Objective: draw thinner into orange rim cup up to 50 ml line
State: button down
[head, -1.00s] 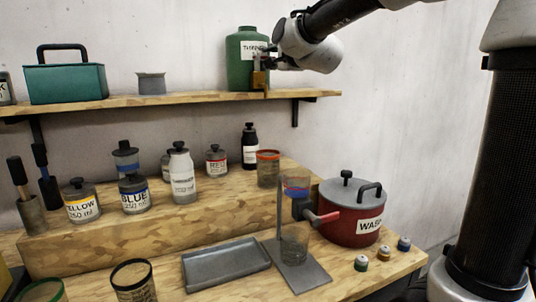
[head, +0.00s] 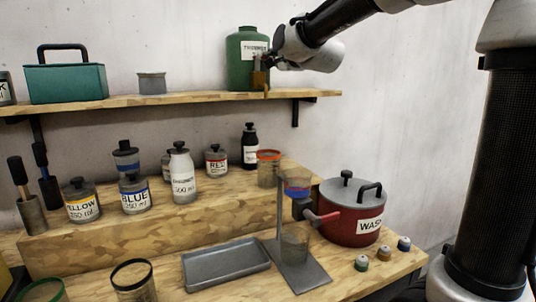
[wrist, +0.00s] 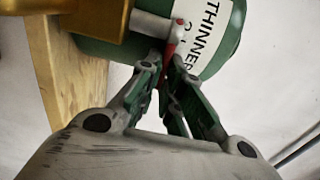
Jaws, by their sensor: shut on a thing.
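The green thinner container (head: 247,42) stands on the wall shelf. Its brass-coloured tap (head: 259,78) hangs at the shelf's front edge; the tap body also shows in the wrist view (wrist: 97,14). My gripper (head: 270,60) is at the tap. In the wrist view my gripper (wrist: 167,72) is shut on the tap's red-tipped lever (wrist: 168,50). The orange rim cup (head: 268,170) stands upright on the raised wooden step, roughly below the tap in the picture. Its 50 ml line and any liquid level are too small to tell.
A red WASH pot (head: 345,226) and a stand with a funnel (head: 297,187) are right of the cup. Several paint jars, including a blue one (head: 134,194), stand left. A grey tray (head: 226,264) lies in front. The shelf (head: 180,98) runs above the step.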

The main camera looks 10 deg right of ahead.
jog(key=shift+w+d+n+y, duration=0.1)
jog(key=shift+d+n+y, duration=0.05)
jog(key=shift+n+y, duration=0.2)
jog(key=shift+w+n+y, duration=0.1)
jog(key=shift+n+y, duration=0.15)
jog(key=shift+y, duration=0.3)
jog(key=shift+g, duration=0.3)
jog(key=shift+w+r+n+g+y, duration=0.15)
jog(key=shift+w+n+g+y, duration=0.15)
jog(key=shift+n+y, duration=0.55)
jog(key=shift+s, duration=0.1)
jog(key=shift+y, duration=0.25)
